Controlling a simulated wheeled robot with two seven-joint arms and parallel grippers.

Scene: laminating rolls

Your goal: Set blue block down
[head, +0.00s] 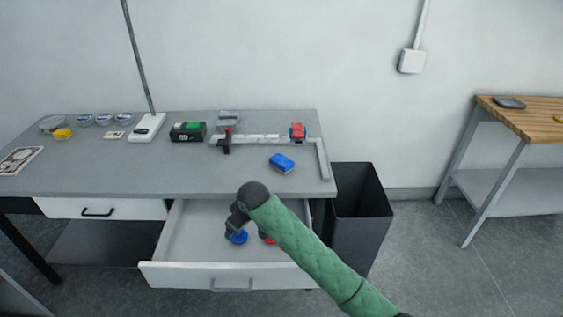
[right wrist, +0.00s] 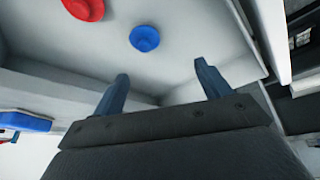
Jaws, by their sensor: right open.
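The blue block (head: 281,163) lies on the grey table top near its front right part, apart from my gripper. A blue thing at the left edge of the right wrist view (right wrist: 22,121) looks like the same block. My right gripper (right wrist: 161,75) is open, with nothing between its fingers. In the head view it is over the open drawer (head: 175,240), its fingers mostly hidden. A blue round piece (right wrist: 145,38) and a red round piece (right wrist: 84,8) lie in the drawer, beyond the fingertips in the wrist view. My left gripper is not in view.
A black and green box (head: 188,131) and several round tins (head: 104,118) are farther left. A dark bin (head: 360,205) stands right of the table. The table's front middle is clear.

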